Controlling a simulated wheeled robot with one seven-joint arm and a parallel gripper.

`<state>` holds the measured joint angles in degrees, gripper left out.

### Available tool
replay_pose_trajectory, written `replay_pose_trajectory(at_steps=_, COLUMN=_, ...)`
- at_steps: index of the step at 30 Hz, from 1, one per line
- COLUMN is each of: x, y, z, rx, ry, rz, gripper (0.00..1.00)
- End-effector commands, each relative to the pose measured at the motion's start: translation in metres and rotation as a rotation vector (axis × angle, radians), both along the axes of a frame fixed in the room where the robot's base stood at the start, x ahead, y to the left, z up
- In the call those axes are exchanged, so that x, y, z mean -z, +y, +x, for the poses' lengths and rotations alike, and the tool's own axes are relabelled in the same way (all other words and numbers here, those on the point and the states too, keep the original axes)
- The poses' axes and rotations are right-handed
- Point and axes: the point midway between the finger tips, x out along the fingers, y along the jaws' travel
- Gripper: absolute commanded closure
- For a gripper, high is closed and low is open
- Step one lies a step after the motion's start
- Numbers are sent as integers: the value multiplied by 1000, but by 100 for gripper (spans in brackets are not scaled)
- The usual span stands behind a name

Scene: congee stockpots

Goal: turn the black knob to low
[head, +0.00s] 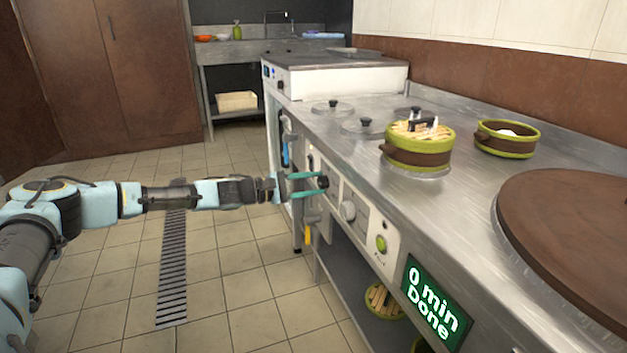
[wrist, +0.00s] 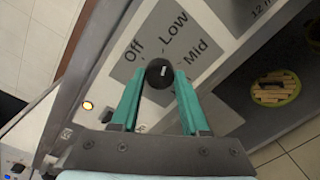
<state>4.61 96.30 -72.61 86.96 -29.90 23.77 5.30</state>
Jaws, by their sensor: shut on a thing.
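The black knob (wrist: 156,80) sits on a grey dial plate marked Off, Low and Mid in the wrist view. Its short white mark stands nearly upright in the picture, roughly toward Low; its exact setting is hard to tell. My gripper (wrist: 159,74) has its two teal fingers on either side of the knob, shut on it. In the head view my gripper (head: 314,185) reaches from the left to the stove's front panel, and the black knob (head: 323,182) shows at the fingertips.
A pale knob (head: 348,211), a green button (head: 381,243) and a display reading "0 min Done" (head: 437,305) lie along the panel to the right. A steamer basket (head: 418,157) stands on the steel top. An amber light (wrist: 88,105) glows beside the dial. The tiled floor at left is open.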

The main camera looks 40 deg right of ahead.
Motion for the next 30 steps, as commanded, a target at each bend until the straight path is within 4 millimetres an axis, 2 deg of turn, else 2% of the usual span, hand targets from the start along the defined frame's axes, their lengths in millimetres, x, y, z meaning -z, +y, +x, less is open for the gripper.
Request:
replay_pose_trajectory(at_steps=9, x=0, y=0, z=1, rx=-2, ry=105, rz=42, gripper=100)
replay_pose_trajectory(at_steps=25, x=1, y=0, z=1, rx=-1, ry=123, rz=49, gripper=100)
replay_pose_trajectory(at_steps=26, x=1, y=0, z=1, rx=-1, ry=123, rz=49, gripper=51)
replay_pose_trajectory(at_steps=30, x=1, y=0, z=1, rx=-1, ry=123, rz=49, gripper=36)
